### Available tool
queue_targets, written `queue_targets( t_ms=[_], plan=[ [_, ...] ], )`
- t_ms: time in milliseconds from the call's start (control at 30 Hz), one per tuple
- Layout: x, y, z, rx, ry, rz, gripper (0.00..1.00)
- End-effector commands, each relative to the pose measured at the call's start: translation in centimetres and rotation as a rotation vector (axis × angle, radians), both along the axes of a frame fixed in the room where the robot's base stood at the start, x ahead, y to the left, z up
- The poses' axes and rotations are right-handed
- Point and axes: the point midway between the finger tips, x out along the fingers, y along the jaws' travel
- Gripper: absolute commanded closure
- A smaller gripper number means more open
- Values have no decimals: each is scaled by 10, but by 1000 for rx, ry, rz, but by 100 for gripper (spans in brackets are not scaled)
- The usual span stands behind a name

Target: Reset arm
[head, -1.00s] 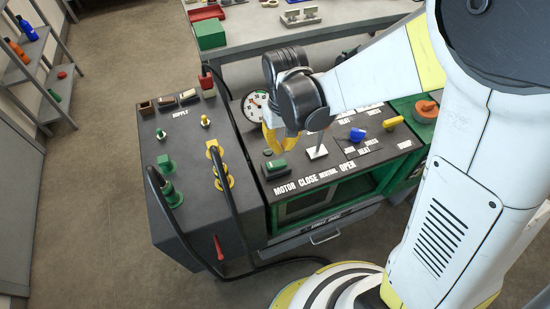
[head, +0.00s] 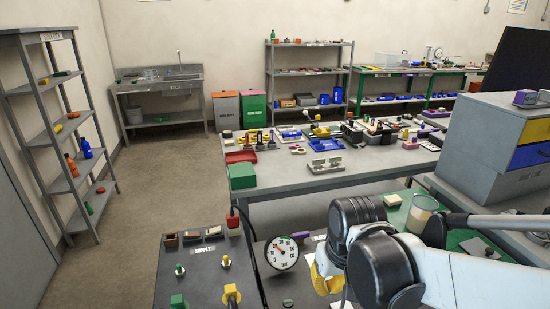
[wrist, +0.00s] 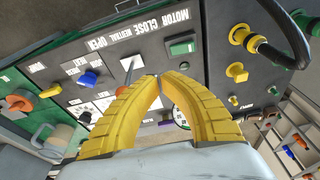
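My gripper (head: 322,278) hangs over the dark control panel of the cart, at the lower middle of the head view and partly hidden by my black wrist joints. In the wrist view its two yellow fingers (wrist: 160,77) curve together and their tips meet, with nothing seen between them. The tips appear near a lever (wrist: 129,68) on a white plate, close to the "MOTOR CLOSE NEUTRAL OPEN" lettering. A green switch (wrist: 181,47) and a blue knob (wrist: 88,78) are on the same panel. I cannot tell how high the tips are above it.
A round gauge (head: 282,253) stands beside my wrist. The supply panel (head: 205,268) with yellow fittings and a black hose (wrist: 276,52) is alongside. A grey workbench (head: 285,188) with many parts is behind. Shelves (head: 64,135) stand at left, with open floor between.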

Motion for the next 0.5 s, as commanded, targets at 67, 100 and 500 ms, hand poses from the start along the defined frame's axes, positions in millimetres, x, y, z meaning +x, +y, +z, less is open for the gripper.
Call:
queue_targets(
  t_ms=[67,100,500],
  plan=[
    [-15,-16,19,11,-67,-33,100],
    [-21,-22,28,16,-103,-47,100],
    [-71,-67,67,33,-376,-158,100]
  ],
)
